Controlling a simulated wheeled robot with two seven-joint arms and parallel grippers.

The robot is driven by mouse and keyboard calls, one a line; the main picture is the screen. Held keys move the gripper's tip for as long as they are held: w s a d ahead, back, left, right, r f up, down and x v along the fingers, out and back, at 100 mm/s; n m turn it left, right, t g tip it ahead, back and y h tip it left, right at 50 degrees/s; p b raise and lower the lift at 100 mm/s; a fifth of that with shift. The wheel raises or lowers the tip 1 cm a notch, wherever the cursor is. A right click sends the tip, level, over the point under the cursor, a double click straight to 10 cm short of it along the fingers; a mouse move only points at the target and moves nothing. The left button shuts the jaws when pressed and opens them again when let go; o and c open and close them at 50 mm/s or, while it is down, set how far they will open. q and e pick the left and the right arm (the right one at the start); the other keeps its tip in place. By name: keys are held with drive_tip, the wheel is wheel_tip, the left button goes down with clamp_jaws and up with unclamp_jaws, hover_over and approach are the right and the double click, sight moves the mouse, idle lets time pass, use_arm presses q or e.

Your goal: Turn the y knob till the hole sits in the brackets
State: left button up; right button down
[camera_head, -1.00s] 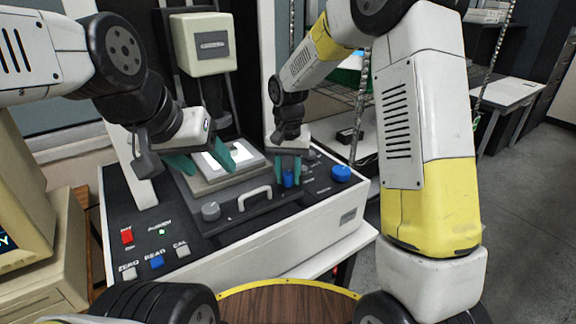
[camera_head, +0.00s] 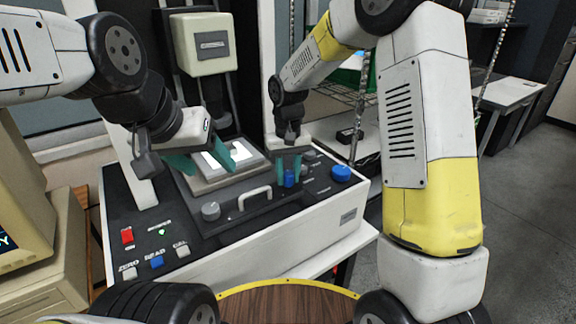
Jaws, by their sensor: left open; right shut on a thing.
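A blue knob (camera_head: 289,179) on the machine's black top panel sits between the teal fingers of my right gripper (camera_head: 289,168), which is shut on it. I cannot read the label to confirm it is the y knob. My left gripper (camera_head: 208,161) is open, its teal fingers apart in front of the bright screen (camera_head: 222,156) on the raised grey block. The screen is partly hidden by a finger. The hole and the brackets are too small to make out.
A larger blue knob (camera_head: 341,173) stands right of my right gripper. A grey knob (camera_head: 211,211) and a white handle (camera_head: 254,198) are nearer the front. Red (camera_head: 127,236), blue (camera_head: 157,261) and pale buttons sit at front left. A beige monitor (camera_head: 22,190) stands at the left edge.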

sight(288, 173)
drive_tip(key=shift+n, duration=1.2)
drive_tip(key=c, duration=1.1)
unclamp_jaws()
drive_tip(key=shift+o, duration=0.2)
drive_tip(key=shift+r, duration=0.1)
wheel_tip(288, 173, up, 8)
drive_tip(key=shift+f, duration=0.2)
